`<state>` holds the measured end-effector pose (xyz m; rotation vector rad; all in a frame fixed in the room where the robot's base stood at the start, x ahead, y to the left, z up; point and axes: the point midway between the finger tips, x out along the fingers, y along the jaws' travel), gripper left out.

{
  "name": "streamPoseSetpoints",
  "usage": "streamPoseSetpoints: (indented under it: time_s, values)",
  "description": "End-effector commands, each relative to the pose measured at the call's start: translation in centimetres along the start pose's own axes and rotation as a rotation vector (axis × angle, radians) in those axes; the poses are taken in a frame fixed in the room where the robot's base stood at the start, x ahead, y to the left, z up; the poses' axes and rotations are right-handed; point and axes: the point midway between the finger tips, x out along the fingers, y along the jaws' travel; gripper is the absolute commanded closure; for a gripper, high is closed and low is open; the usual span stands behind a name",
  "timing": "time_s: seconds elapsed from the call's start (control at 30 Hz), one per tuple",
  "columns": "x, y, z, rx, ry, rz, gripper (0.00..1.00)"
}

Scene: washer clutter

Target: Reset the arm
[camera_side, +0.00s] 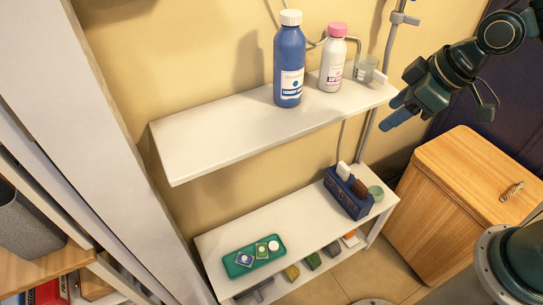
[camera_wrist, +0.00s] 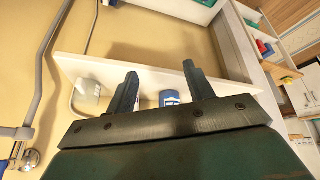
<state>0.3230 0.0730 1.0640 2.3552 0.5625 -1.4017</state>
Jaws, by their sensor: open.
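My gripper (camera_side: 401,108) is at the upper right in the side view, in front of the right end of the upper shelf. Its two fingers are apart with nothing between them. In the wrist view the gripper (camera_wrist: 160,92) shows both fingers spread, with the white shelf behind them. The blue bottle (camera_side: 290,62) with a white cap and the white bottle (camera_side: 332,60) with a pink cap stand upright on the upper shelf, left of my gripper and apart from it. A clear glass (camera_side: 364,69) stands near the shelf's right end, closest to the gripper.
The upper shelf (camera_side: 205,138) is bare on its left. The lower shelf (camera_side: 300,219) holds a green tray (camera_side: 235,268) and a navy caddy (camera_side: 345,197) with brushes. A wooden hamper (camera_side: 465,170) stands at the right. A grey pipe (camera_side: 385,60) runs up the wall beside the shelf.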

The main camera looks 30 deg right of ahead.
Motion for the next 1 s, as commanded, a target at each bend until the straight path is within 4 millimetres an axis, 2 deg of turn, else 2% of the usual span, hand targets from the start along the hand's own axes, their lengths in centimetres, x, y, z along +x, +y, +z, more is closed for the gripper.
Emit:
streamPoseSetpoints:
  time_s: [0.03, 0.2, 0.6, 0.8, 1.0]
  values:
    - [-1.3, 0.3, 0.4, 0.027, 0.005, 0.014, 0.47]
    - [-4.8, 0.8, 2.1, 0.125, -0.001, 0.052, 0.47]
    - [-11.8, 0.7, 7.5, 0.369, -0.004, 0.132, 0.47]
    - [-13.8, 0.1, 9.7, 0.465, -0.004, 0.157, 0.47]
    - [-14.5, -0.1, 10.7, 0.503, -0.005, 0.166, 0.47]
